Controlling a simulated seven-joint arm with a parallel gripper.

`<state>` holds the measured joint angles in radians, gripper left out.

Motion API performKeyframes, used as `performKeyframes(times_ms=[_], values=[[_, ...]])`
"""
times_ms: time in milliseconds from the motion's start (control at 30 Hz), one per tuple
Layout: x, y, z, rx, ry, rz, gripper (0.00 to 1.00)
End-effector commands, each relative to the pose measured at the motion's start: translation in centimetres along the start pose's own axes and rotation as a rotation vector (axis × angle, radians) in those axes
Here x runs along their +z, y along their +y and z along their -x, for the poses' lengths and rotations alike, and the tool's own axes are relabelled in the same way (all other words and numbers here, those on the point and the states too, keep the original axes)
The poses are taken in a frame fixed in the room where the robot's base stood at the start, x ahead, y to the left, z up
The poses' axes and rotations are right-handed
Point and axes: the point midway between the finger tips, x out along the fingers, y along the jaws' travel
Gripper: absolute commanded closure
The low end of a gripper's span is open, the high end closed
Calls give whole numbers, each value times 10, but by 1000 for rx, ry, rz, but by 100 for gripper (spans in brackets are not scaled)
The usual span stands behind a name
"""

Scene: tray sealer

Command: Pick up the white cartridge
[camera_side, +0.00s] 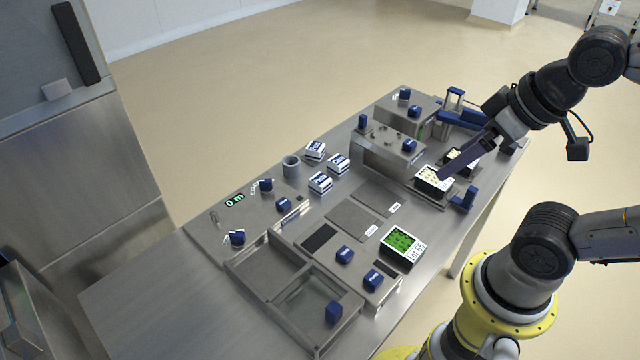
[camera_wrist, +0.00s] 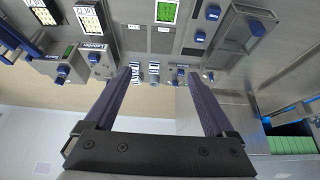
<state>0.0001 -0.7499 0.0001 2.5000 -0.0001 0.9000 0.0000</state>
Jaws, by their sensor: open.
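Three white blocks with dark blue printed labels, the closest match to a white cartridge, stand grouped on the steel bench: a rear one (camera_side: 315,150), a right one (camera_side: 338,163) and a front one (camera_side: 320,182). I cannot tell which of them is the cartridge. In the wrist view they are small and partly unclear between the fingertips. My gripper (camera_side: 445,174) is open and empty, with long dark purple fingers. In the side view it is right of the blocks, in front of a food tray; its height is hard to judge. Both fingers show in the wrist view (camera_wrist: 161,74).
A grey cup (camera_side: 291,167) stands left of the blocks. A steel housing with blue knobs (camera_side: 387,151) stands to their right. Trays with pale food (camera_side: 433,181) and green food (camera_side: 401,243) lie near the right edge. An open steel bin (camera_side: 235,264) is at front left.

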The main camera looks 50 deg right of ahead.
Motion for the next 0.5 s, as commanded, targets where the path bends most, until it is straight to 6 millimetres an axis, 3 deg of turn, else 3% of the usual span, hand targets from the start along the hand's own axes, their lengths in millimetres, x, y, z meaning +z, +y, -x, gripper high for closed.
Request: performKeyframes(times_ms=[333,500], values=[[0,0,0,0,0,5,10],[0,0,1,0,-4,135,10]])
